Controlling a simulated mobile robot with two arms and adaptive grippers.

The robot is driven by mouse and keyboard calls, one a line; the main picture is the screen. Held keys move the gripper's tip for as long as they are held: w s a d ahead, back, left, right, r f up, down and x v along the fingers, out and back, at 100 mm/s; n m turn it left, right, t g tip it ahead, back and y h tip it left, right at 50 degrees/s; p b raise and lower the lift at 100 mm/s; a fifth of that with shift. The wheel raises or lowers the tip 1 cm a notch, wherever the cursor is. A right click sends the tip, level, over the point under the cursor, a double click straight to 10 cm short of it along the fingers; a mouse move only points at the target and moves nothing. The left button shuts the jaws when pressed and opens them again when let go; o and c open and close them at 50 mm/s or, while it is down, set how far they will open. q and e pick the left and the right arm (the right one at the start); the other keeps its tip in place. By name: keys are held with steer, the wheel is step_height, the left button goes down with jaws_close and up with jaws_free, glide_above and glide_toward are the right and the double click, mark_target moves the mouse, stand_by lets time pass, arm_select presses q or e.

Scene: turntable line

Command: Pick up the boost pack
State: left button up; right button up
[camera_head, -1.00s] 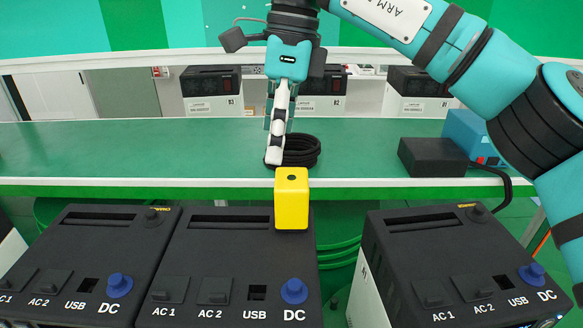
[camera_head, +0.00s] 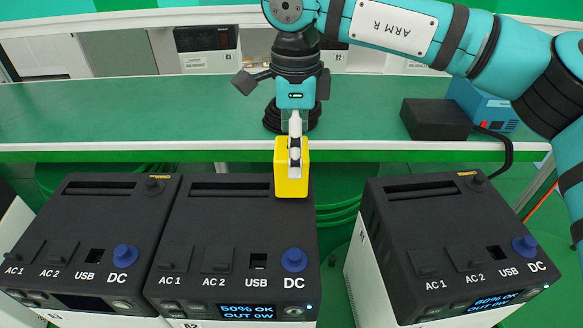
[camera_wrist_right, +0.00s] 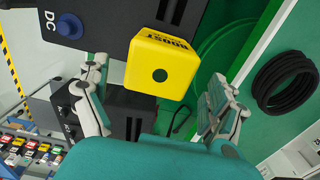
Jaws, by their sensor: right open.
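The yellow boost pack (camera_head: 292,183) stands upright on the back right corner of the middle black power station (camera_head: 235,225). In the right wrist view the boost pack (camera_wrist_right: 162,66) shows its top with a dark round hole and the word BOOST on one side. My right gripper (camera_head: 295,168) is just above the pack in the head view, one finger overlapping its top. In the wrist view my right gripper (camera_wrist_right: 155,115) is open, its fingers apart on either side of the pack, not closed on it. My left gripper is not in view.
Other power stations stand at left (camera_head: 85,225) and right (camera_head: 440,225), with a gap right of the middle one. Behind is a green bench (camera_head: 180,115) with a coiled black cable (camera_wrist_right: 285,82), a black box (camera_head: 436,119) and a blue box (camera_head: 482,105).

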steer(key=shift+f, duration=0.2)
steer(key=f+p, duration=0.3)
steer(key=f, duration=0.1)
steer(key=shift+a, duration=0.25)
steer(key=shift+f, duration=0.45)
steer(key=shift+c, duration=0.4)
steer(key=c, duration=1.6)
steer(key=shift+r, duration=0.1)
